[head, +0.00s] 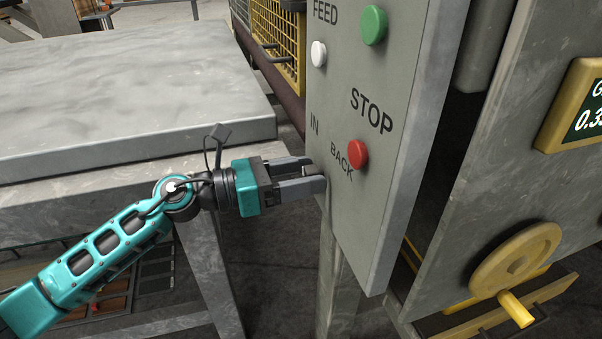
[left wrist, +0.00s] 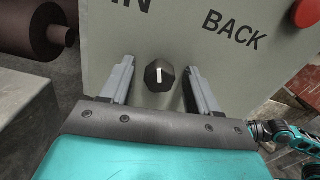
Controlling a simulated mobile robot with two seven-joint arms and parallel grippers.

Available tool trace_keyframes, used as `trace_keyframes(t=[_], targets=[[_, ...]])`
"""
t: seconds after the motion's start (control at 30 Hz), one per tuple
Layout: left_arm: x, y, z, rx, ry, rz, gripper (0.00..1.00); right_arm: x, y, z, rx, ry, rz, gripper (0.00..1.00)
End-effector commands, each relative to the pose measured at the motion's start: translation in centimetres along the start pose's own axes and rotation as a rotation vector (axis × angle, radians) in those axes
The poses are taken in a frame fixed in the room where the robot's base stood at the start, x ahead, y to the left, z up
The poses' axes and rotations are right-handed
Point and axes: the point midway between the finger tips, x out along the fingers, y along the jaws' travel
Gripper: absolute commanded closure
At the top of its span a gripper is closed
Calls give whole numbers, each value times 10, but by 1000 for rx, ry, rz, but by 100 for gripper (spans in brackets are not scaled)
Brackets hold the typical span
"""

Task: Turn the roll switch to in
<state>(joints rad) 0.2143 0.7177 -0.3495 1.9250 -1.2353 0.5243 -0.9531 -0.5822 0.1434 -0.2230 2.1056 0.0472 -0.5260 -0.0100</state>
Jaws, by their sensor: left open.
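The roll switch (left wrist: 159,76) is a black knob with a white mark on the grey control panel (head: 380,215). In the left wrist view it sits below the lettering IN and BACK, and its white mark points roughly up, between the two words. My left gripper (head: 318,175) is open at the lower left of the panel. Its two fingers stand on either side of the knob, apart from it in the left wrist view. In the head view the fingers hide the knob. My right gripper is not in the head view.
The panel also bears a green button (head: 374,25), a white button (head: 318,54) and a red button (head: 358,154). A grey table (head: 130,90) stands at the left. A yellow handwheel (head: 515,260) is at the lower right, below a display (head: 580,108).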

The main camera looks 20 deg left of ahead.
Motion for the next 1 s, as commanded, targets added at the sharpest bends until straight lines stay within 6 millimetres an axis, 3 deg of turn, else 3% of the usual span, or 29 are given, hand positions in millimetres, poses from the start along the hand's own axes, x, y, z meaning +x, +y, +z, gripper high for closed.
trace_keyframes(t=[0.07,0.6,1.0], targets=[[0,0,0,0,0,0,43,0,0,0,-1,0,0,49],[0,0,0,0,0,0,95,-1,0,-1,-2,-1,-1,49],[0,0,2,-80,1,-1,95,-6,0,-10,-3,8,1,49]])
